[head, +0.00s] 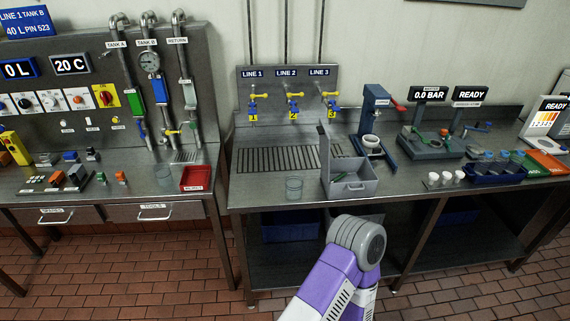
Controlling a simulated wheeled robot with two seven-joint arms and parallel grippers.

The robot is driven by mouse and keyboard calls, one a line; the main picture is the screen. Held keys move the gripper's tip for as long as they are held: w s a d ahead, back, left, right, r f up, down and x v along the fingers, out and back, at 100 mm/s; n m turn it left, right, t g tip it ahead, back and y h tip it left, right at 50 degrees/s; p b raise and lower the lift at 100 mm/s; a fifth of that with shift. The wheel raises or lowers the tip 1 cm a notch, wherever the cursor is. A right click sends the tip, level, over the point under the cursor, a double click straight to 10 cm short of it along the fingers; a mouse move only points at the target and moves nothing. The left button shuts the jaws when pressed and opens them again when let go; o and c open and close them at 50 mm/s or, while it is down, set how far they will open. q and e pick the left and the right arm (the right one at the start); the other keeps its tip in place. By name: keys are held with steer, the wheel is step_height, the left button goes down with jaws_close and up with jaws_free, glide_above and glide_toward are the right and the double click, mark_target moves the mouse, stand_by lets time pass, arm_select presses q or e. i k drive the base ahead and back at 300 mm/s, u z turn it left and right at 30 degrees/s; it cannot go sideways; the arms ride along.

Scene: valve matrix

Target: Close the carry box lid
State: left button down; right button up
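The grey carry box (352,190) stands on the right-hand steel bench near its front edge. A purple and white link of one of my arms rises from the bottom of the view, below and in front of the box. It does not touch the box. Neither of my grippers shows in the head view.
A clear glass (294,187) stands just left of the box. A blue press-like stand (373,125) is behind and right of it. White cups (445,177) and a blue tray (495,178) lie farther right. A drain grate (275,158) is behind left.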

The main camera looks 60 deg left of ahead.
mark_target(325, 140)
steer(key=k, duration=0.15)
steer(key=u, duration=1.7)
steer(key=i, duration=0.5)
steer(key=z, duration=0.3)
steer(key=k, duration=0.35)
steer(key=u, duration=1)
steer(key=i, duration=0.6)
steer(key=z, duration=0.3)
